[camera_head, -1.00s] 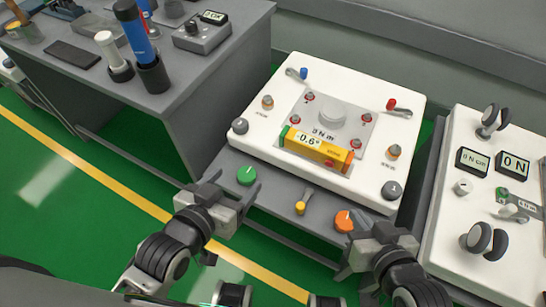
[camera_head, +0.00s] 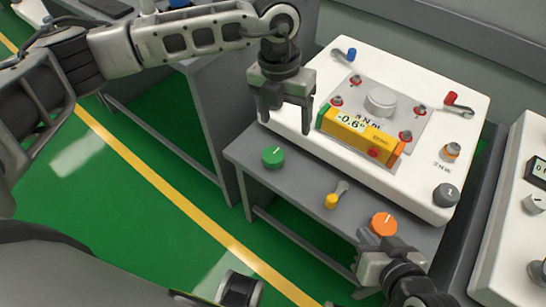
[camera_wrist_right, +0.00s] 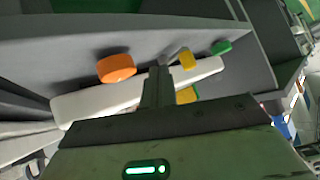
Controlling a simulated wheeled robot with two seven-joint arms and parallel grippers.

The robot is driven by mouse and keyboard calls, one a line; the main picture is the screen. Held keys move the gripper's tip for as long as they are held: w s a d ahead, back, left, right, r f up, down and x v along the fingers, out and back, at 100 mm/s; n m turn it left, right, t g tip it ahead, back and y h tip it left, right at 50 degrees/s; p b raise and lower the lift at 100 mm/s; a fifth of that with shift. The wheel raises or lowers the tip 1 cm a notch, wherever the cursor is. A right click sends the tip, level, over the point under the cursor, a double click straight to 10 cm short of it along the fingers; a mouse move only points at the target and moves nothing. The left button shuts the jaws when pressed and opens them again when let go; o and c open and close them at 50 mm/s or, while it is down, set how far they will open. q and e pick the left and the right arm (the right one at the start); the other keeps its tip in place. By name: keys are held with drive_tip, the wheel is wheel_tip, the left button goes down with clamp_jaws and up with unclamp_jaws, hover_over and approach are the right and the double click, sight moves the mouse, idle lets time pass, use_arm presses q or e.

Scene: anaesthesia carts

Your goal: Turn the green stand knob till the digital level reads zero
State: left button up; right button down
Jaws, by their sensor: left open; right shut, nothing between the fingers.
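The green knob (camera_head: 273,157) sits on the grey front ledge at its left end, with a white mark on top. It also shows in the right wrist view (camera_wrist_right: 222,47). The yellow digital level (camera_head: 360,136) lies on the white stand plate (camera_head: 425,193) and reads -0.6. My left gripper (camera_head: 285,127) is open, pointing down, above and behind the green knob near the plate's left corner; it is empty and does not touch the knob. My right gripper (camera_head: 373,242) is shut and empty, close to the orange knob (camera_head: 383,223), which also shows in the right wrist view (camera_wrist_right: 116,68).
A yellow lever (camera_head: 332,201) stands between the green and orange knobs. Another white unit (camera_head: 500,230) is at the right edge. A grey bench stands behind my left arm. The ledge around the green knob is clear.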

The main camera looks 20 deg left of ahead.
sight(273, 154)
use_arm(q)
drive_tip(key=shift+t+y, duration=0.3)
drive_tip(key=shift+y, duration=0.3)
drive_tip(key=a+f+b, duration=0.1)
drive_tip(key=f, duration=0.3)
drive_tip(key=w+a+f+b, duration=0.1)
drive_tip(key=f, duration=0.4)
drive_tip(key=f+b, duration=0.1)
drive_tip(key=f, duration=0.3)
drive_tip(key=shift+w+a+f, duration=0.3)
drive_tip(key=shift+a+f, duration=0.1)
drive_tip(key=shift+f, duration=0.7)
use_arm(e)
drive_tip(key=shift+w+a+r+t+y, duration=0.35)
drive_tip(key=shift+a+r+t+y, duration=0.2)
drive_tip(key=shift+r+t, duration=0.25)
use_arm(q)
drive_tip(key=shift+c, duration=0.3)
drive_tip(key=c, duration=0.9)
